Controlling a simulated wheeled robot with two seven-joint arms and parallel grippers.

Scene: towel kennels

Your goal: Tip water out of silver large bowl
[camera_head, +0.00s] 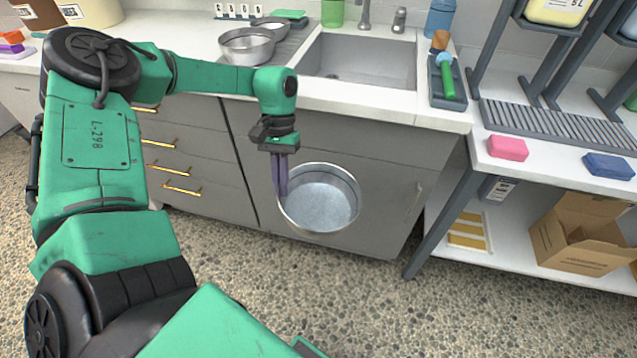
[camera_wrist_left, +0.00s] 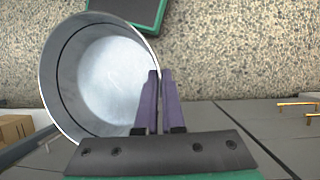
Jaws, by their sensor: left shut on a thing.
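The large silver bowl (camera_head: 325,205) hangs in the air in front of the grey sink cabinet, above the speckled floor. Its open side faces up towards the head camera. My left gripper (camera_head: 281,190) is shut on its left rim. In the left wrist view the bowl (camera_wrist_left: 95,80) shows to the left of the fingers, and the gripper (camera_wrist_left: 160,100) pinches its wall. The bowl's inside looks pale and grey; I cannot tell for sure whether water is in it. The steel sink (camera_head: 360,60) is behind and above the bowl, in the counter. My right gripper is not in view.
Two silver bowls (camera_head: 247,46) stand on the ribbed drainboard left of the sink. A tray with a green-handled brush (camera_head: 446,80) lies right of the sink. The tap (camera_head: 364,15) is at the sink's back. A shelf table with pink (camera_head: 507,148) and blue sponges stands at right.

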